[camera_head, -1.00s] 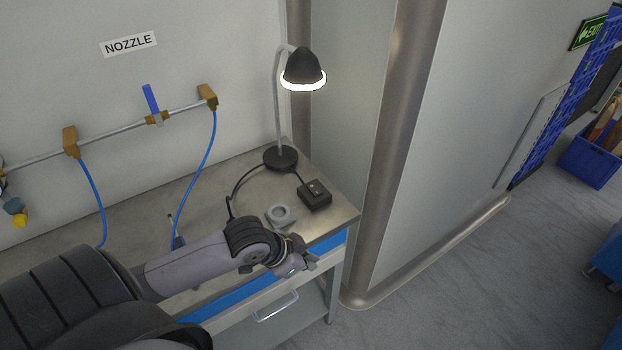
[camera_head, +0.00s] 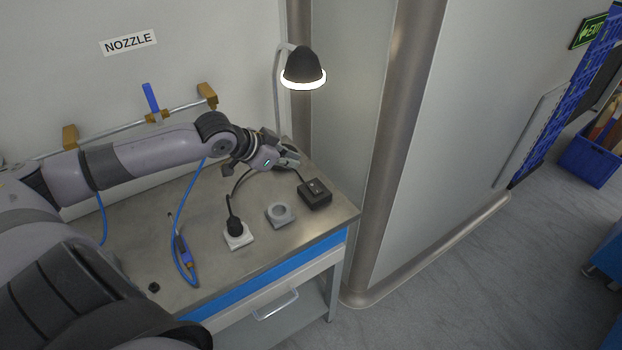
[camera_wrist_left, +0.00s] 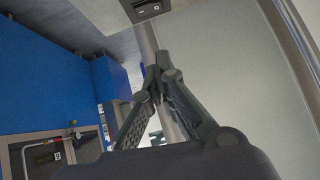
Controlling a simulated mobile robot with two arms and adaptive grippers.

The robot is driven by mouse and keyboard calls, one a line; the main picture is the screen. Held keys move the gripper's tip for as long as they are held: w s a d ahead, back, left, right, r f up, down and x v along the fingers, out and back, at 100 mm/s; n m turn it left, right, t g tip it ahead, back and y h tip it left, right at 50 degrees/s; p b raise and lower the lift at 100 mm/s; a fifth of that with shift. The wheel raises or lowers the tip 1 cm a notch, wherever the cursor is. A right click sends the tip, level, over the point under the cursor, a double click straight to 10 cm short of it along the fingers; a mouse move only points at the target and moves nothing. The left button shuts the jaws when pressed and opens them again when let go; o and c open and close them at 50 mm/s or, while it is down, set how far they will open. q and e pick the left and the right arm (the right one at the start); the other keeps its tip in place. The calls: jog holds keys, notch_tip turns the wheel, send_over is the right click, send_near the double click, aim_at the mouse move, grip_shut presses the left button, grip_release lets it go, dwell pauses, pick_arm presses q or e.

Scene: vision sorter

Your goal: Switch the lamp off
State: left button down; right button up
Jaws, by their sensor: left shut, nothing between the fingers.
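The lamp (camera_head: 303,66) stands at the back right of the metal table, its ring glowing white under a dark shade. A small black switch box (camera_head: 315,195) sits on the table in front of the lamp, joined by a cable. In the left wrist view the switch box (camera_wrist_left: 152,9) shows at the top edge, with a rocker on its face. My left gripper (camera_head: 296,157) is above the table by the lamp's base, up and left of the switch box in the head view. Its fingers (camera_wrist_left: 157,62) are shut and empty. The lamp's base is hidden behind it. My right gripper is out of view.
A grey ring-shaped holder (camera_head: 281,214) and a white socket with a black plug (camera_head: 237,236) stand left of the switch box. A blue hose with a nozzle (camera_head: 182,250) lies further left. A metal pillar (camera_head: 398,130) rises right of the table.

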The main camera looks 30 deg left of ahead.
pick_arm(q)
jog(key=p, duration=0.2)
send_over(311, 189)
jog(key=f, duration=0.6)
jog(key=shift+d+f, duration=0.3)
jog(key=shift+f, duration=0.05)
jog(key=f, duration=0.1)
jog(key=f+p, duration=0.1)
jog(key=shift+a+f, duration=0.2)
jog(key=shift+f, duration=0.15)
jog(key=shift+a+f, duration=0.15)
jog(key=shift+f, duration=0.55)
jog(key=shift+f, duration=0.15)
jog(key=shift+w+a+f+b, duration=0.1)
jog(key=shift+f+b, duration=0.2)
jog(key=shift+b, duration=0.05)
